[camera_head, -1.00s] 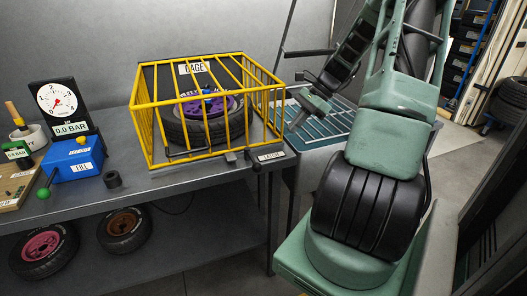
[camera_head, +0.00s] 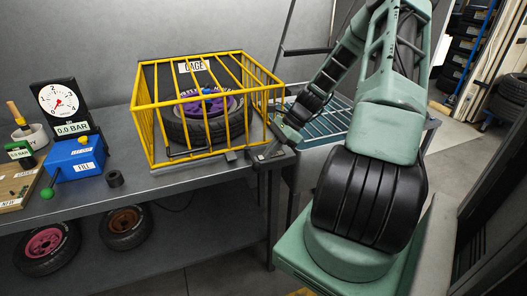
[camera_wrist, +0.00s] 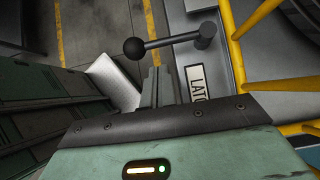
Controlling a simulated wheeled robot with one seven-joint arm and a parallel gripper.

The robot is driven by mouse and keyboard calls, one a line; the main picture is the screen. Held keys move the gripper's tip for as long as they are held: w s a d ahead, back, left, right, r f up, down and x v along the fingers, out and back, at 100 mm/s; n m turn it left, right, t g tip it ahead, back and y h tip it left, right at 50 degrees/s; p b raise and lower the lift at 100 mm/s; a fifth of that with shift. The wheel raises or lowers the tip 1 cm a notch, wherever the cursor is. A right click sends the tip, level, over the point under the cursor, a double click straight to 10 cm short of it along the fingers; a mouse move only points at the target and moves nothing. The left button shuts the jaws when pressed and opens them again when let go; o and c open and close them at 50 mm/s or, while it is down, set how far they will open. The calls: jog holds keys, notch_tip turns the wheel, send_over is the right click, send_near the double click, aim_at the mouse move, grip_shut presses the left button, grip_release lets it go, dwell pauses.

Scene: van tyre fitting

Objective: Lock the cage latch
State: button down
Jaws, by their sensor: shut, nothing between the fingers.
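The yellow barred cage (camera_head: 150,135) stands on the bench with its front panel down. A tyre with a purple rim (camera_head: 205,125) lies inside it. In the wrist view, the black latch lever (camera_wrist: 172,41) with a ball knob (camera_wrist: 134,48) lies just beyond my gripper's fingertips (camera_wrist: 155,76). The latch label (camera_wrist: 196,84) is beside the fingers, partly covered. The fingers are shut and empty; contact with the lever cannot be told.
A pressure gauge (camera_head: 60,103) and a blue box (camera_head: 75,160) stand on the bench at left. A small black cylinder (camera_head: 114,178) lies near the front edge. Two tyres are on the lower shelf. A blue grated surface (camera_head: 325,122) is right of the cage.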

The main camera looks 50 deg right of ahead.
aim_at(252, 159)
jog(key=shift+w+a+f, duration=0.2)
jog(key=shift+w+a, duration=0.4)
jog(key=shift+a, duration=0.35)
